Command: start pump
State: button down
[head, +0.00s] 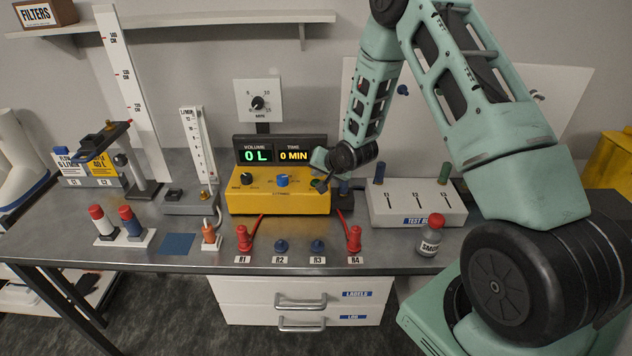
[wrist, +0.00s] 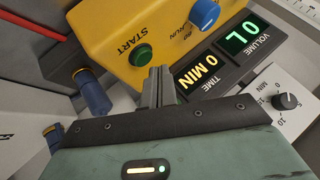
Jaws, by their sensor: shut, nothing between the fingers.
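The yellow pump box (head: 265,203) stands mid-bench, with a black knob (head: 246,178) and a blue knob (head: 282,180) on its top. Its display (head: 268,142) reads 0 L and 0 MIN. In the wrist view, a green button (wrist: 141,54) marked START sits on the yellow face, near the blue RUN knob (wrist: 204,13). My gripper (head: 320,186) is at the right end of the box. Its shut, empty fingers (wrist: 157,82) appear beside the green button in the wrist view; I cannot tell if they touch it.
A white box (head: 415,203) with colored plugs stands right of the pump, with a small bottle (head: 430,235) in front. Labelled red and blue fittings (head: 281,246) line the front edge. A flow meter (head: 191,198) stands to the left. A dial panel (head: 258,102) is behind.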

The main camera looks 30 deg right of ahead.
jog(key=shift+f, duration=0.2)
dwell(0.4)
jog(key=shift+f+b, duration=0.25)
jog(key=shift+b, duration=0.15)
jog(key=shift+f+b, duration=0.4)
dwell(0.5)
jog(key=shift+r, duration=0.1)
jog(key=shift+r+p, duration=0.55)
jog(key=shift+r, duration=0.2)
jog(key=shift+r+p, duration=1.65)
jog(key=shift+r, duration=0.9)
jog(key=shift+a, duration=0.1)
